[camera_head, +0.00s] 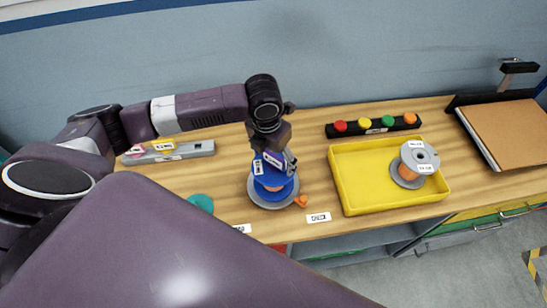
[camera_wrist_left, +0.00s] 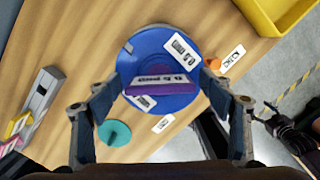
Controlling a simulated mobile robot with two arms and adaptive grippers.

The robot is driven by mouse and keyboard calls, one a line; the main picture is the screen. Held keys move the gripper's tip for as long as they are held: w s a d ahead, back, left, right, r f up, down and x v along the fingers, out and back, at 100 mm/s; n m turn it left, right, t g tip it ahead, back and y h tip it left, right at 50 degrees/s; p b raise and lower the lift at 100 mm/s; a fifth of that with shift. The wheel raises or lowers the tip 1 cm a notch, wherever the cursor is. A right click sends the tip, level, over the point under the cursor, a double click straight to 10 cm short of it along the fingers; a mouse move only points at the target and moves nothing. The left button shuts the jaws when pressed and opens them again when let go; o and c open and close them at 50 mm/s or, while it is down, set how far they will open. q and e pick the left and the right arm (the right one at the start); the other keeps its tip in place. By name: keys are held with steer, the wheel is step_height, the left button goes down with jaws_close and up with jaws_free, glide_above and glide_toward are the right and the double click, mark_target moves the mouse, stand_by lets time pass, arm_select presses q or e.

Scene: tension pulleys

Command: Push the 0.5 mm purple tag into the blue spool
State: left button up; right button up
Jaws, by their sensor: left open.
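The blue spool (camera_head: 262,193) stands upright on a grey disc at the middle of the bench. It also shows from above in the left wrist view (camera_wrist_left: 160,58), with white labels on its top. My left gripper (camera_wrist_left: 163,84) is open, pointing down, with one finger on each side of the tag. A small gap appears between tag and fingers.
A yellow tray (camera_head: 350,192) holding a grey spool (camera_head: 419,157) stands to the right. A black strip with colored buttons (camera_head: 375,126) is behind it. A grey tag holder (camera_head: 200,149) is at left, a teal disc (camera_head: 201,203) nearer. An orange piece (camera_head: 301,201) lies beside the blue spool.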

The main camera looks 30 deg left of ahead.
arm_select(q)
step_height(320, 180, up, 12)
steer(key=s, duration=0.1)
steer(key=shift+s+a, duration=0.2)
steer(key=shift+f, duration=0.15)
stand_by(0.4)
